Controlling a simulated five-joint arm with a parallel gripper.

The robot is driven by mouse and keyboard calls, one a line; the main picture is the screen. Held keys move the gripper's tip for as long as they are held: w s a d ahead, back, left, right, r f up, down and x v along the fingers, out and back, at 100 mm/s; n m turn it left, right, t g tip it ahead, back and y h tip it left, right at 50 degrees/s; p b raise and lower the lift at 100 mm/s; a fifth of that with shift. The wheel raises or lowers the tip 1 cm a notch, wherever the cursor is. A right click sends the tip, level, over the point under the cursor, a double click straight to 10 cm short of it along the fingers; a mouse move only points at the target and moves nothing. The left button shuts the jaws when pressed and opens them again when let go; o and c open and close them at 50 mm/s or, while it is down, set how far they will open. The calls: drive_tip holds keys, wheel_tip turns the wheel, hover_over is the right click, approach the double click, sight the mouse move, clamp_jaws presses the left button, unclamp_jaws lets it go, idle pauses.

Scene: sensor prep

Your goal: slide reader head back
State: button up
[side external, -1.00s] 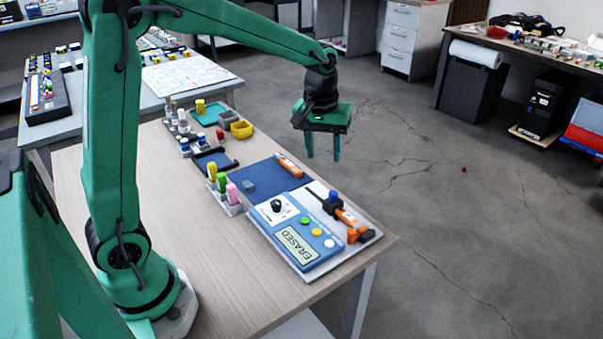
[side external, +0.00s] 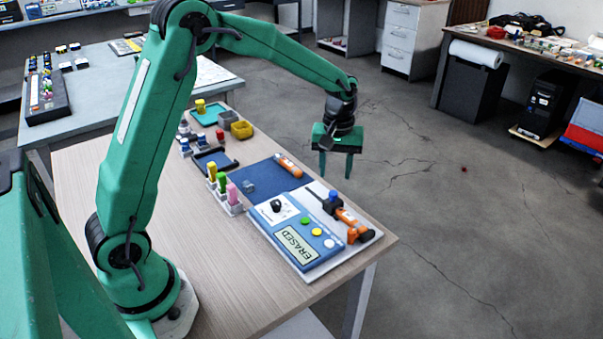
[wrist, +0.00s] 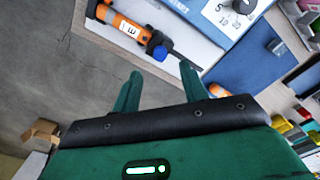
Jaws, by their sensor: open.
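The reader head (side external: 346,217), an orange and black piece with a blue knob (side external: 333,196) at one end, lies along a dark rail on a light base plate, beside a blue reader box (side external: 320,247) whose display reads ERASED. In the wrist view the orange head (wrist: 130,29) lies beyond my fingers, and its blue knob (wrist: 160,53) is near the gap between them. My gripper (side external: 336,168) is open and empty, fingers pointing down, in the air above and beyond the knob. Its two fingers (wrist: 160,72) are apart in the wrist view.
A dark blue mat (side external: 265,172) with a small clear block and an orange tool (side external: 288,165) lies behind the reader. Pink, green and yellow pieces (side external: 222,182) stand in holders to its left. Yellow and grey bins (side external: 241,130) are farther back. The table's right edge is close.

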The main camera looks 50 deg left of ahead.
sight(333, 192)
drive_tip(key=shift+f, duration=3.05)
drive_tip(key=shift+c, duration=0.4)
clamp_jaws()
